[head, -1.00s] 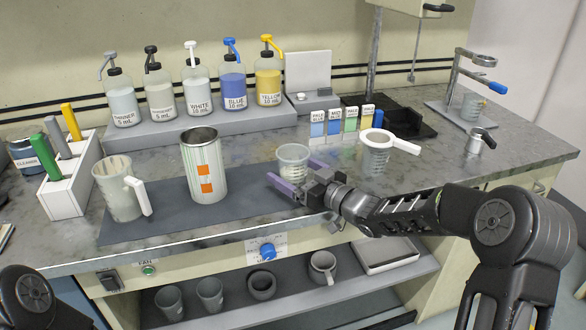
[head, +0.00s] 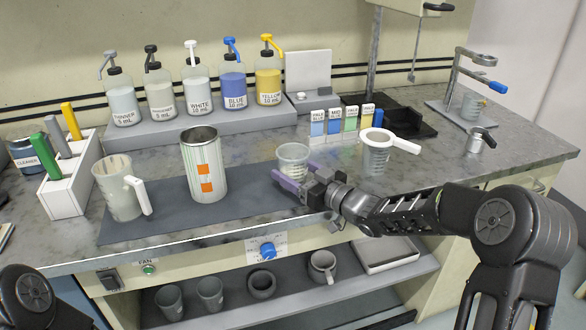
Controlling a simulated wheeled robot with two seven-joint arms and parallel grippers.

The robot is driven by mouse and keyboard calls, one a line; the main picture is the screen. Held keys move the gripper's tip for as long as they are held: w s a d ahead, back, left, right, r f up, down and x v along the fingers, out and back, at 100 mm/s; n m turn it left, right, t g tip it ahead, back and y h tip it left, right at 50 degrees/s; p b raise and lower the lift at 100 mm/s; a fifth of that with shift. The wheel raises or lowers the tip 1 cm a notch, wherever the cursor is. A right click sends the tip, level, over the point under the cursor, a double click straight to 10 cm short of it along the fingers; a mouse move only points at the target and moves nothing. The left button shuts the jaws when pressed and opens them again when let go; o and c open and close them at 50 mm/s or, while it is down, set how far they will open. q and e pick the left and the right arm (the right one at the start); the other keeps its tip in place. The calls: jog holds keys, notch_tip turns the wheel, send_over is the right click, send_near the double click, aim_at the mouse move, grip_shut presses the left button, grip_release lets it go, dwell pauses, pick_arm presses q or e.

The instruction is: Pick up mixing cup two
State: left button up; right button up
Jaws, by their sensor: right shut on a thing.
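A small clear graduated mixing cup (head: 293,156) stands upright on the right end of the dark mat (head: 240,205). No number is readable on it. My right gripper (head: 290,179) has its purple fingers at the cup's lower part and is shut on it. The gripper partly hides the cup's base, and I cannot see any clear gap below it. My left gripper is out of view; only a part of my left arm shows at the bottom left corner.
A tall metal can (head: 203,165) and a handled beaker (head: 118,190) stand left on the mat. A white-handled strainer cup (head: 377,150) stands to the right, behind my right arm. Pump bottles (head: 198,95) line the back. Small colour cards (head: 335,125) stand behind the cup.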

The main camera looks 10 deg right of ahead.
jog(key=c, duration=0.7)
jog(key=shift+o, duration=0.2)
notch_tip(320, 180, up, 10)
jog(key=p, duration=0.1)
dwell(0.5)
